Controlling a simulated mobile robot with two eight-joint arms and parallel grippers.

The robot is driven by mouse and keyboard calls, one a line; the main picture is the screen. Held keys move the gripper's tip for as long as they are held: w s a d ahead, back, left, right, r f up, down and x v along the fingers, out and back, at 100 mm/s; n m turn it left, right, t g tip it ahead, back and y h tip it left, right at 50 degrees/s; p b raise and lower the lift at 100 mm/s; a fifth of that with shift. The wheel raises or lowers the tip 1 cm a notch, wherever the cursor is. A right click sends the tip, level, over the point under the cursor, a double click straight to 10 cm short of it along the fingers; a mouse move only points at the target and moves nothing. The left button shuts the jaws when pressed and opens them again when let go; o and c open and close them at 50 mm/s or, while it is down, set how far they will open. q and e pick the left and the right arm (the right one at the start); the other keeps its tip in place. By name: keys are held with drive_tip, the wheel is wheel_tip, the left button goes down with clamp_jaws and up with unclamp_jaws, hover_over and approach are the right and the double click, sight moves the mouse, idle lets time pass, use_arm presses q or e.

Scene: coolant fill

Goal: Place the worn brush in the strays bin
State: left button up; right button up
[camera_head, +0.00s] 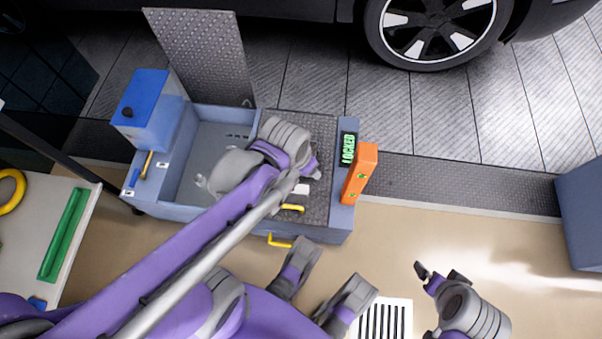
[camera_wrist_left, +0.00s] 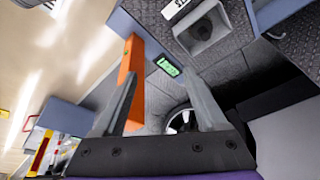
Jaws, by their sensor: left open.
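I cannot make out a worn brush in either view. No container is recognisably marked as the strays bin. My left gripper (camera_head: 312,172) is over the right part of the blue-grey station, partly hidden by its own arm. In the left wrist view, the left gripper's (camera_wrist_left: 160,85) two fingers stand apart with nothing between them but background. My right gripper (camera_head: 432,275) is above the beige floor, right of the station.
The station has an open compartment (camera_head: 188,165), a raised lid (camera_head: 205,55), a LOCKED display (camera_head: 348,149) and an orange post (camera_head: 360,175). A white table (camera_head: 25,240) is at left, a blue-grey box (camera_head: 585,210) at right. A car wheel (camera_head: 430,25) is behind.

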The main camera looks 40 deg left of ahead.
use_arm(q)
drive_tip(key=shift+n+t, duration=0.4)
drive_tip(key=shift+n, duration=0.4)
drive_tip(key=s, duration=0.1)
drive_tip(key=s+d, duration=0.1)
drive_tip(key=s, duration=0.1)
drive_tip(key=s+d, duration=0.1)
drive_tip(key=s, duration=0.1)
drive_tip(key=shift+d+r, duration=0.2)
drive_tip(key=shift+r, duration=0.05)
drive_tip(key=shift+r, duration=0.1)
